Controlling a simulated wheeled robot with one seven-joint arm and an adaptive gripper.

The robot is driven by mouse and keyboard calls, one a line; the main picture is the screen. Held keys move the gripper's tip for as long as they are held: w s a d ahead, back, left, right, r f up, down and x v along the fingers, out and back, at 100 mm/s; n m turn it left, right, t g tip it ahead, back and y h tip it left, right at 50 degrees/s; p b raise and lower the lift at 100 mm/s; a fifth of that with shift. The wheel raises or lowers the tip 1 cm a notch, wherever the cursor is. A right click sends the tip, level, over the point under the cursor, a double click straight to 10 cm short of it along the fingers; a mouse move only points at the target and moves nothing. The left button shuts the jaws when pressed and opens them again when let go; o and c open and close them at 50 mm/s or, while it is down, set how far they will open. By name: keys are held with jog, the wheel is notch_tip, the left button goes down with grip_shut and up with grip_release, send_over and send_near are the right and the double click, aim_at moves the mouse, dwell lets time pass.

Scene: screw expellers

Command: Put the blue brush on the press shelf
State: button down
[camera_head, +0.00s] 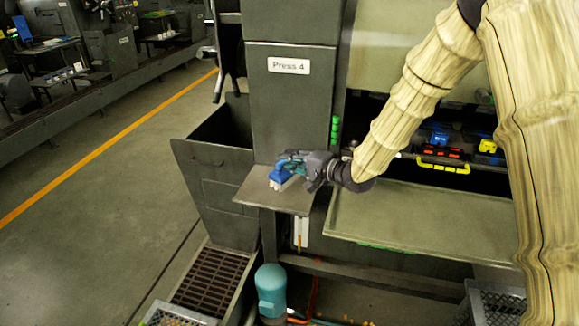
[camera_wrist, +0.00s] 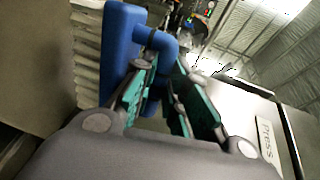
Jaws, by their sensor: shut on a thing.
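The blue brush (camera_head: 281,173) has a blue back and handle and pale bristles. My gripper (camera_head: 300,164) is shut on it. In the head view the brush is at the press shelf (camera_head: 265,200), a small grey plate on the front of Press 4, with its bristles facing down. I cannot tell whether the bristles touch the plate. In the wrist view the brush (camera_wrist: 121,45) is at the upper left with its bristles to the left, and the fingers of my gripper (camera_wrist: 160,75) are around its handle.
The press column with the "Press 4" sign (camera_head: 289,66) rises behind the shelf. An open grey bin (camera_head: 215,165) stands to the left. A wide tray (camera_head: 420,220) is to the right, below a compartment with a yellow-handled box (camera_head: 443,166). A teal cylinder (camera_head: 270,290) stands below.

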jog(key=shift+f+p, duration=0.5)
jog(key=shift+f, duration=0.95)
jog(key=shift+f, duration=0.1)
jog(key=c, duration=1.4)
grip_release()
jog(key=shift+c, duration=0.2)
jog(key=b+v, duration=0.2)
jog(key=v, duration=1)
jog(key=shift+b, duration=0.4)
